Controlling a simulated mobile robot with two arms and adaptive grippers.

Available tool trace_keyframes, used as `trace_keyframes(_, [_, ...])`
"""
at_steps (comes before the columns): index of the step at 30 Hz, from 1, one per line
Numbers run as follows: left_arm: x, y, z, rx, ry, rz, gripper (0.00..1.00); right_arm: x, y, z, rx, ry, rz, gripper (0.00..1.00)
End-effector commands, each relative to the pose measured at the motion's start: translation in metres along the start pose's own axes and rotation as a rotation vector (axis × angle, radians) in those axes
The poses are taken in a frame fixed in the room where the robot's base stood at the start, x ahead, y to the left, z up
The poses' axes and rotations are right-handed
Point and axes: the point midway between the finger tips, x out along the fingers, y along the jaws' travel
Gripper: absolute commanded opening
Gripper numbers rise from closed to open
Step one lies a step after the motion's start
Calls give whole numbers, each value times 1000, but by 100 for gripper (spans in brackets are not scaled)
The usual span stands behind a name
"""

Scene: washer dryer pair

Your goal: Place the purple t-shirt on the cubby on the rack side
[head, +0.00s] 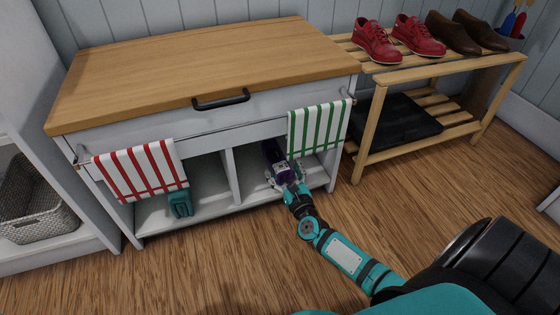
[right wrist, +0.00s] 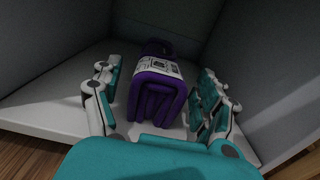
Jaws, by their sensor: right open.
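The folded purple t-shirt (right wrist: 157,95) with a white print lies on the floor of the right-hand cubby (right wrist: 60,105) in the right wrist view. In the head view the t-shirt (head: 277,158) shows inside the right cubby of the white cabinet, on the side by the shoe rack (head: 440,85). My right gripper (right wrist: 155,98) is open, with its fingers on both sides of the t-shirt and gaps between them and the cloth. It shows at the cubby's front in the head view (head: 284,178). My left gripper is not in view.
The cabinet has a wooden top (head: 200,60). A red-striped towel (head: 140,170) and a green-striped towel (head: 318,128) hang on its front. A teal item (head: 180,203) sits in the left cubby. A divider (head: 231,175) separates the cubbies. The floor in front is clear.

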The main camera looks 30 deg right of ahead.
Motion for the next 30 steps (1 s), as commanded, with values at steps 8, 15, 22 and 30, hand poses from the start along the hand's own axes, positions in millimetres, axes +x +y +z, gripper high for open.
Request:
trace_keyframes(8, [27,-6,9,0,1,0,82,-59,0,3,-1,3,1,76])
trace_keyframes(15, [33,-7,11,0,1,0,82,-80,0,2,0,-1,0,76])
trace_keyframes(22, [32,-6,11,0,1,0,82,-82,0,1,0,-1,0,76])
trace_keyframes(30, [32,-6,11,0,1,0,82,-82,0,1,0,-1,0,76])
